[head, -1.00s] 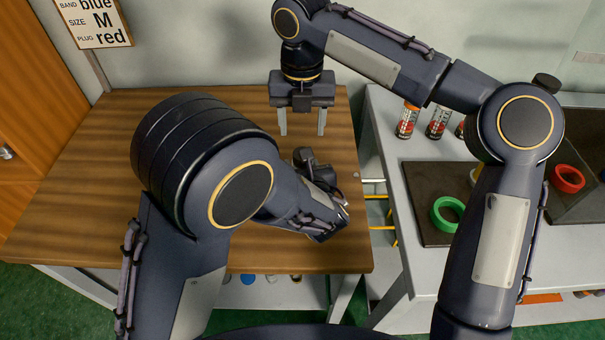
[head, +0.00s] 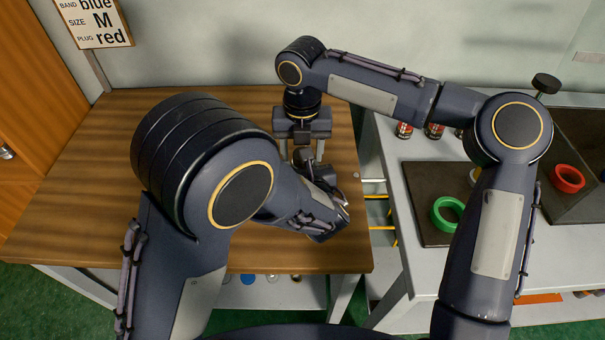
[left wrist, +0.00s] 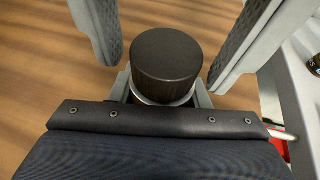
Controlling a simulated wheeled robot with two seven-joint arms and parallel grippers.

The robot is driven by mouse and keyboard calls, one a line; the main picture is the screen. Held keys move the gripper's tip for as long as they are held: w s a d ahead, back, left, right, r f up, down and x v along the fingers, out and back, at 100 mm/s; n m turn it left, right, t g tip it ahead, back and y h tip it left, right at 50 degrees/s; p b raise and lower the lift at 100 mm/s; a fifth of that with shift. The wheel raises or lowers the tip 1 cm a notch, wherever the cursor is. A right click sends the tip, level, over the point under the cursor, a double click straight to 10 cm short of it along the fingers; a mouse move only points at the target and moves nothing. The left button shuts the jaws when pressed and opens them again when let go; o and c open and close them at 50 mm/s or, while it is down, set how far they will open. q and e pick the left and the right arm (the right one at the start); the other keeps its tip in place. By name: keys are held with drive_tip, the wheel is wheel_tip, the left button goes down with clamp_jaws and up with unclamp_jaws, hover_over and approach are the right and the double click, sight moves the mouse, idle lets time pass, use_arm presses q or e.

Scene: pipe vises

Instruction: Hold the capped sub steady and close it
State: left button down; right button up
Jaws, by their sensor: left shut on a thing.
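The capped sub (left wrist: 166,66) shows in the left wrist view as an upright dark round cap with a light metal rim under it; its lower body is hidden. In the head view its dark top (head: 303,159) is small and partly covered. My left gripper (left wrist: 164,99) is shut on the sub below the cap. My right gripper (head: 302,148) points down from above, open, with one finger on each side of the cap. In the left wrist view a gap shows between these fingers and the cap.
The wooden table (head: 90,190) is clear on its left. A grey bench at right holds red-labelled bottles (head: 404,130), a dark tray (head: 420,185) with a green ring (head: 446,214), and a red ring (head: 568,178). A sign (head: 95,22) reads band blue, size M, plug red.

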drive_tip(key=shift+f, duration=0.1)
drive_tip(key=shift+c, duration=0.4)
drive_tip(key=c, duration=0.9)
drive_tip(key=m, duration=0.3)
drive_tip(key=o, duration=1.1)
drive_tip(key=shift+r, duration=2.3)
drive_tip(key=shift+o, duration=0.3)
drive_tip(key=o, duration=0.5)
drive_tip(key=shift+c, duration=0.2)
